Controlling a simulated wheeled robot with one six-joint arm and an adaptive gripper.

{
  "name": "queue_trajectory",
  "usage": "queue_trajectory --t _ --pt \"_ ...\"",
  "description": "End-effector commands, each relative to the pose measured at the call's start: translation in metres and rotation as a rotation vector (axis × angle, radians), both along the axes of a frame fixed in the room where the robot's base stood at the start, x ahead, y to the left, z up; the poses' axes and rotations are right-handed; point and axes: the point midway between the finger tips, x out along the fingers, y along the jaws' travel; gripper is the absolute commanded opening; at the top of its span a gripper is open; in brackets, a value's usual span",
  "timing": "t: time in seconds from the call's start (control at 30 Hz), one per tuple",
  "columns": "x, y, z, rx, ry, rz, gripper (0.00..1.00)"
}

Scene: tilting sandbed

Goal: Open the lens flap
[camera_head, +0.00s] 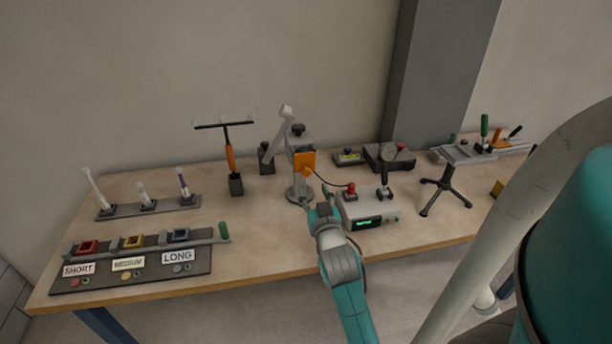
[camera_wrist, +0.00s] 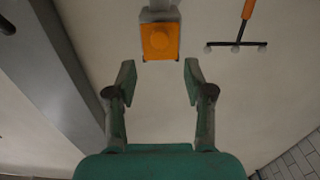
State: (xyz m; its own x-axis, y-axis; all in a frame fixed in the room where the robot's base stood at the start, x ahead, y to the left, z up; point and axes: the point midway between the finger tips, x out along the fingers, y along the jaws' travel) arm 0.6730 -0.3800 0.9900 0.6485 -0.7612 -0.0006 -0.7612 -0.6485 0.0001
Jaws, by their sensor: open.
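An orange square flap (camera_head: 308,161) with a round knob is on the front of a grey head on an upright stand (camera_head: 299,194) near the middle of the bench. In the wrist view the orange flap (camera_wrist: 160,41) faces me and looks flat against the head; I cannot tell if it is fully closed. My gripper (camera_wrist: 160,80) is open and empty, its two green fingers apart, with the flap centred just beyond the fingertips. In the head view my gripper (camera_head: 319,207) is in front of and below the flap, not visibly touching it.
A control box (camera_head: 370,212) with a lever stands close to the right of my gripper. An orange-handled T-shaped tool (camera_head: 231,158) stands to the left. A tripod stand (camera_head: 446,184) is further right. Sorting slots labelled SHORT, MEDIUM, LONG (camera_head: 130,268) lie front left.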

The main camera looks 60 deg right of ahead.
Motion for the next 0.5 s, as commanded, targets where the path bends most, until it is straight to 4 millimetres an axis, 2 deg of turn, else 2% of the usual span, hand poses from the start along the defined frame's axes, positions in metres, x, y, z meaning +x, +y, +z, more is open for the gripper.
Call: queue_trajectory --t 0.3,0.5 --pt "0.035 -0.041 0.001 -0.002 -0.001 0.0 0.52" --pt "0.05 -0.058 0.001 -0.001 -0.001 0.001 0.52"
